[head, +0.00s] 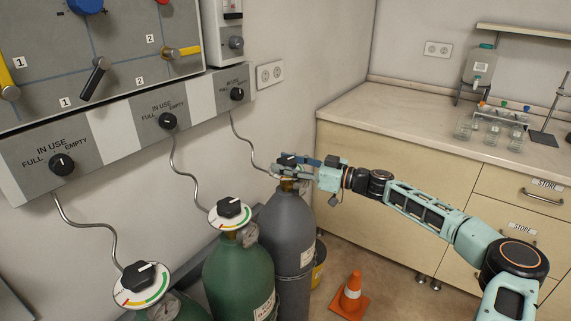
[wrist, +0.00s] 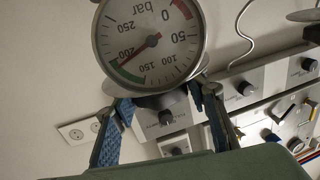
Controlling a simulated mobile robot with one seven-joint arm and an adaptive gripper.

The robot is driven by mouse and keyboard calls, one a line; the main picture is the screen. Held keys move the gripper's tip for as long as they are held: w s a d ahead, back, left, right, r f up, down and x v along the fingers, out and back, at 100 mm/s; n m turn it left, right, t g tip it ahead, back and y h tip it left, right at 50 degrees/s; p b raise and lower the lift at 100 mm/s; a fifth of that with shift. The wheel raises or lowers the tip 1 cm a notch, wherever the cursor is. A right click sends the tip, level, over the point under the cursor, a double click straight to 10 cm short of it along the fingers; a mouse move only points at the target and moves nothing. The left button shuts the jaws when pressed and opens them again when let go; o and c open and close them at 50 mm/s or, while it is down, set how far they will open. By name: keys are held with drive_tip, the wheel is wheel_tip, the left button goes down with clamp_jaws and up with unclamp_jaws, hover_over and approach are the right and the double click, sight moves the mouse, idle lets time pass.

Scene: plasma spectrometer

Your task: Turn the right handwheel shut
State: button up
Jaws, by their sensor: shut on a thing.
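The right handwheel (head: 287,159) is a black knob on top of the grey gas cylinder (head: 287,225) in the head view. My gripper (head: 291,168) reaches it from the right and is shut on it. The fingers hide much of the wheel and its disc. In the wrist view, my gripper (wrist: 165,115) has one finger on each side below a round pressure gauge (wrist: 150,40).
Two green cylinders with black handwheels, the middle (head: 231,209) and the left (head: 140,277), stand to the left. A wall panel (head: 110,140) with knobs is above. An orange cone (head: 350,297) stands on the floor. A counter (head: 420,130) with glassware is at the right.

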drive_tip(key=shift+f+m+t+b, duration=0.15)
drive_tip(key=shift+m+t+b, duration=0.2)
drive_tip(key=shift+b, duration=0.3)
drive_tip(key=m+t+h+b, duration=0.1)
drive_tip(key=t+b, duration=0.1)
drive_tip(key=shift+f+m+h+b, duration=0.15)
drive_tip(key=shift+m+h+b, duration=0.1)
drive_tip(key=shift+h+b, duration=0.1)
drive_tip(key=m+t+h+b, duration=0.2)
drive_tip(key=t, duration=0.1)
drive_tip(key=shift+b, duration=0.35)
drive_tip(key=shift+r+m+t+h+b, duration=0.25)
drive_tip(key=shift+m+t+h+b, duration=0.7)
drive_tip(key=shift+m+t+h, duration=0.25)
drive_tip(key=shift+h, duration=0.35)
drive_tip(key=shift+r+m+t+h+b, duration=0.1)
drive_tip(key=shift+m+t+h+b, duration=0.7)
drive_tip(key=shift+h, duration=0.65)
drive_tip(key=shift+m+t+h+b, duration=0.45)
drive_tip(key=shift+m+h+b, duration=0.4)
drive_tip(key=shift+m+h, duration=0.55)
drive_tip(key=shift+w+d+m+h+b, duration=0.1)
drive_tip(key=shift+m+h+b, duration=0.6)
drive_tip(key=shift+h, duration=0.65)
drive_tip(key=shift+d+m+h+b, duration=0.1)
drive_tip(key=shift+m+h+b, duration=0.3)
drive_tip(key=shift+m+h, duration=0.7)
